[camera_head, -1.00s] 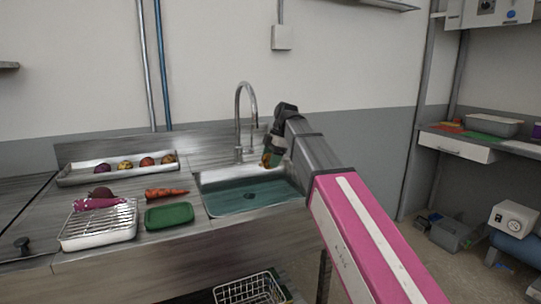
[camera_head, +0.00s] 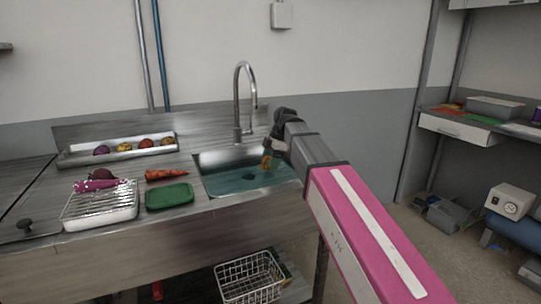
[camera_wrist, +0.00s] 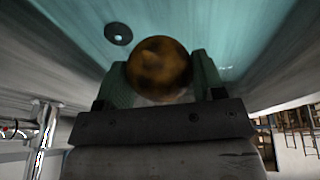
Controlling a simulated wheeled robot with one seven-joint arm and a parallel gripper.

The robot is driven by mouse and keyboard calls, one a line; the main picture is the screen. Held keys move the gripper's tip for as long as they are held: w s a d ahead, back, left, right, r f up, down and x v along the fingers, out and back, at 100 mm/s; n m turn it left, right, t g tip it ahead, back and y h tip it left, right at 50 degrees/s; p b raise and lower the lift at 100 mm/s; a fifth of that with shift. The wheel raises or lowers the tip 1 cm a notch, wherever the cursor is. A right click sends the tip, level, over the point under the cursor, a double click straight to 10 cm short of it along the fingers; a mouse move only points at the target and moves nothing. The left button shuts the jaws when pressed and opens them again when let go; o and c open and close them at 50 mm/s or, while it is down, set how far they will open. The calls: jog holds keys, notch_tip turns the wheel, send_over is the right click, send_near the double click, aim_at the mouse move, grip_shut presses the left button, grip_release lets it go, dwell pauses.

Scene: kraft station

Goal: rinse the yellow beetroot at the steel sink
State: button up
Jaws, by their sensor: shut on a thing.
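My gripper (camera_wrist: 160,80) is shut on a round, mottled yellow-brown beetroot (camera_wrist: 158,68), held between its two green fingers in the wrist view. In the head view my gripper (camera_head: 268,157) is over the right part of the steel sink (camera_head: 225,188), right of the tall curved tap (camera_head: 238,100). The sink basin looks teal, with a dark round drain (camera_head: 248,177); the drain also shows in the wrist view (camera_wrist: 118,33), up and left of the beetroot. I cannot tell whether water is running or whether the beetroot touches the basin.
A long tray (camera_head: 73,158) with several round vegetables stands at the back left. A wire rack (camera_head: 98,208) with pink and dark red items, a carrot (camera_head: 165,174) and a green block or tray (camera_head: 168,195) are left of the sink. A wire basket (camera_head: 250,278) is below.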

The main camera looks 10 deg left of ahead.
jog(key=shift+f, duration=4.95)
jog(key=shift+r, duration=0.1)
jog(key=shift+r, duration=9.7)
